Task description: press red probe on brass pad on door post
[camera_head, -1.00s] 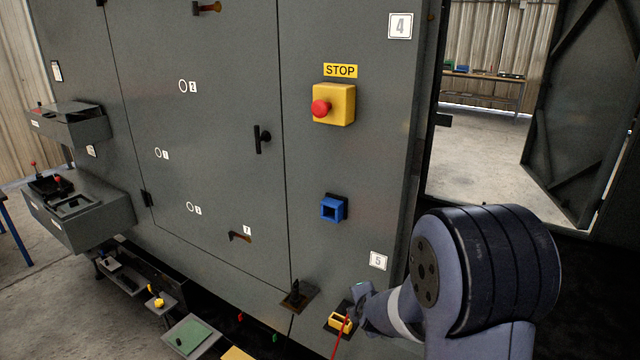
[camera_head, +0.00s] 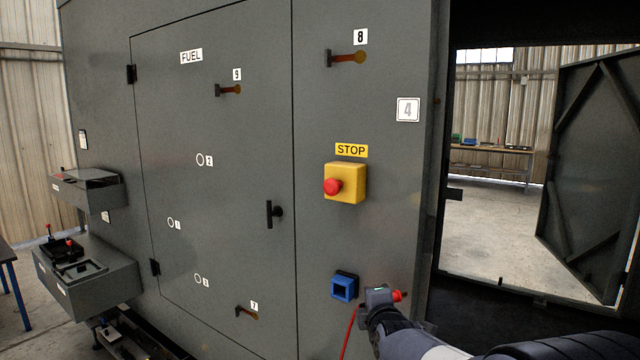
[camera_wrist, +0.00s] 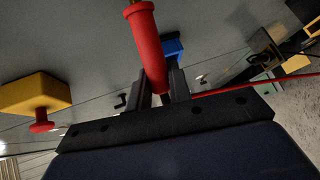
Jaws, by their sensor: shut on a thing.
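My gripper (camera_head: 378,294) is raised in front of the grey enclosure, right of the blue square socket (camera_head: 344,287). It is shut on the red probe (camera_head: 398,295), whose red end sticks out to the right. In the wrist view the red probe (camera_wrist: 148,45) stands out from between my gripper's fingers (camera_wrist: 160,88), with a brownish part at the picture's top edge. A red lead (camera_head: 348,334) hangs below. A tiny brownish spot (camera_head: 437,100) shows on the post's edge, right of label 4; I cannot tell whether it is the brass pad. The probe is well below it.
The yellow STOP box (camera_head: 345,183) with its red button juts out above my gripper. A black door handle (camera_head: 272,213) and orange-brown levers (camera_head: 350,57) also stick out. Two grey shelf boxes (camera_head: 85,278) are at left. The opening right of the post is clear.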

